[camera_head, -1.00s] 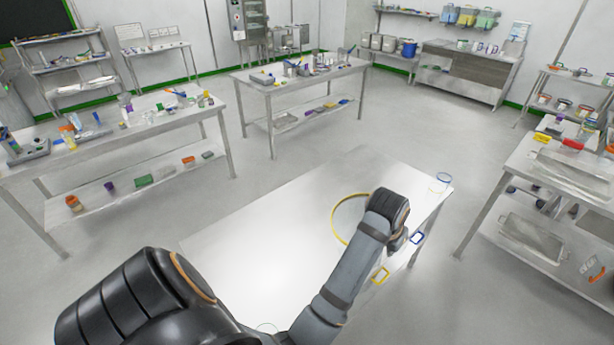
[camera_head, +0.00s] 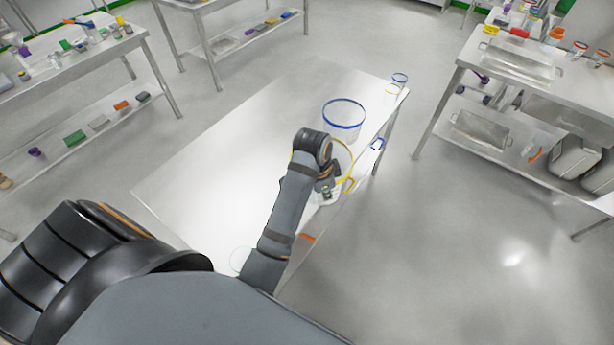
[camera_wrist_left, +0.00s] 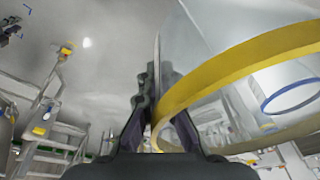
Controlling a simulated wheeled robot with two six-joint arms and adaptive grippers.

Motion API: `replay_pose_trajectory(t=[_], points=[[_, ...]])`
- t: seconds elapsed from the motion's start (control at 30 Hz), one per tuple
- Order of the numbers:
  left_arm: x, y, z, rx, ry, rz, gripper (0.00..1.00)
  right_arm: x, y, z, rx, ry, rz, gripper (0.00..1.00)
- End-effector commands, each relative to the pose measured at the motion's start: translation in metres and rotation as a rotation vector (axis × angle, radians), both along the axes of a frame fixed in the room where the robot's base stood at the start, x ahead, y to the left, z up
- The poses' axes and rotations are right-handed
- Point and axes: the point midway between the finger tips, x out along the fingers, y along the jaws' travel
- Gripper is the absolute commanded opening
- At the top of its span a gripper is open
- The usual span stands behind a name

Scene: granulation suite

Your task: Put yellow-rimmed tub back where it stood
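The yellow-rimmed tub (camera_head: 350,160) is clear-walled and shows in the head view by its yellow rim, partly hidden behind my left wrist. It is over the near right part of the steel table (camera_head: 225,150). I cannot tell whether its base touches the top. My left gripper (camera_head: 327,190) is at the near side of the rim. In the left wrist view the yellow rim (camera_wrist_left: 235,62) runs down between the dark fingers of the gripper (camera_wrist_left: 160,125), which look shut on it. My right gripper is not in view.
A blue-rimmed tub (camera_head: 343,114) stands just beyond the yellow one. A small blue-rimmed vessel (camera_head: 399,79) is at the far corner. Blue (camera_head: 377,144) and yellow (camera_head: 349,186) handle-like loops sit along the right edge. The table's left and middle are mostly clear.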

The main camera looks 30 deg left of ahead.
Motion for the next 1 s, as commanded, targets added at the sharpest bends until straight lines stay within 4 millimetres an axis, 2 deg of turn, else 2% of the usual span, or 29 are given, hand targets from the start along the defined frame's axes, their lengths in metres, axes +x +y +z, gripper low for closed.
replay_pose_trajectory(t=[0.13,0.27,0.47,0.57,0.6,0.8,1.0], points=[[-0.007,-0.003,-0.006,0.003,0.007,-0.098,0.00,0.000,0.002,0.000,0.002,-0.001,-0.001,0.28],[-0.001,0.004,-0.009,0.010,0.007,-0.102,0.00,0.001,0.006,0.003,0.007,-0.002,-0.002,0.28],[0.035,0.043,-0.029,0.012,0.009,-0.097,0.00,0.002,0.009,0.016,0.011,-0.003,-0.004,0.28],[0.055,0.064,-0.042,0.010,0.010,-0.095,0.00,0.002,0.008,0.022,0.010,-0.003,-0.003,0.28],[0.061,0.069,-0.052,0.005,0.011,-0.095,0.00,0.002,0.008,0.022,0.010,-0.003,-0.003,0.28],[0.083,0.090,-0.091,0.004,0.007,-0.095,0.00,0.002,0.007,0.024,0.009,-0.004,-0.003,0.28],[0.088,0.095,-0.101,0.004,0.005,-0.097,0.00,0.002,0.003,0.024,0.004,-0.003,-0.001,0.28]])
